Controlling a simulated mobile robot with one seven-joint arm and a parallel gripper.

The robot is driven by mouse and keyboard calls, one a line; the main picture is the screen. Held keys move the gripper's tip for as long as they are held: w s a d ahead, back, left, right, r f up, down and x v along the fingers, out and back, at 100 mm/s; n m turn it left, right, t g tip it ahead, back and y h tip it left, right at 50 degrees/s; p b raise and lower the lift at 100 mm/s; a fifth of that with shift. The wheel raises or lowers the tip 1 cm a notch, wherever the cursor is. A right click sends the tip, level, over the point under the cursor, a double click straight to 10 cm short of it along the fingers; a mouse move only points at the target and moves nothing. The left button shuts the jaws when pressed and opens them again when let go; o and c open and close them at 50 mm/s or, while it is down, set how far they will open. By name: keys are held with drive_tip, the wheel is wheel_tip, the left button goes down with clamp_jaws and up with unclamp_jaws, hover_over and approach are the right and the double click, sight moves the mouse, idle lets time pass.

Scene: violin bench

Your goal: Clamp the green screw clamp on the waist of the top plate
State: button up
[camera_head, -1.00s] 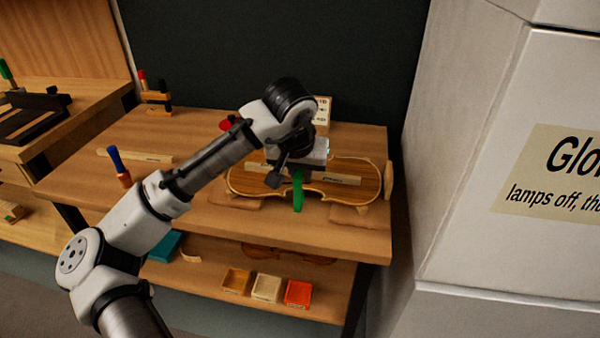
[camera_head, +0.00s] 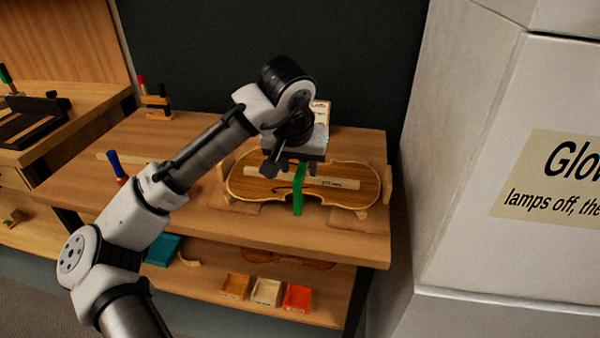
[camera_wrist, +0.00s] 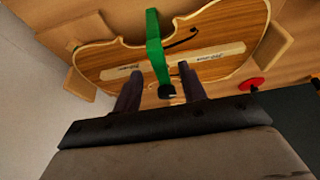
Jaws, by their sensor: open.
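The green screw clamp (camera_head: 298,192) stands at the waist of the violin's top plate (camera_head: 345,181), across its near edge in the head view. In the wrist view the clamp (camera_wrist: 155,45) reaches over the waist edge, with its dark screw end between my fingers and the plate. My gripper (camera_wrist: 161,82) is open, its two dark fingers apart on either side of the clamp's lower end, with no visible contact. In the head view my gripper (camera_head: 287,168) is just above the plate, behind the clamp. How tightly the clamp grips the plate cannot be told.
The plate rests between wooden blocks (camera_head: 387,185) on the bench (camera_head: 290,230). A blue-handled tool (camera_head: 116,163) and a red-and-black-handled rack (camera_head: 155,98) are to the left. Small trays (camera_head: 298,297) sit on the shelf below. A white wall (camera_head: 470,180) stands close at the right.

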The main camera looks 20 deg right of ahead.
drive_tip(key=v, duration=0.9)
drive_tip(key=shift+r, duration=0.15)
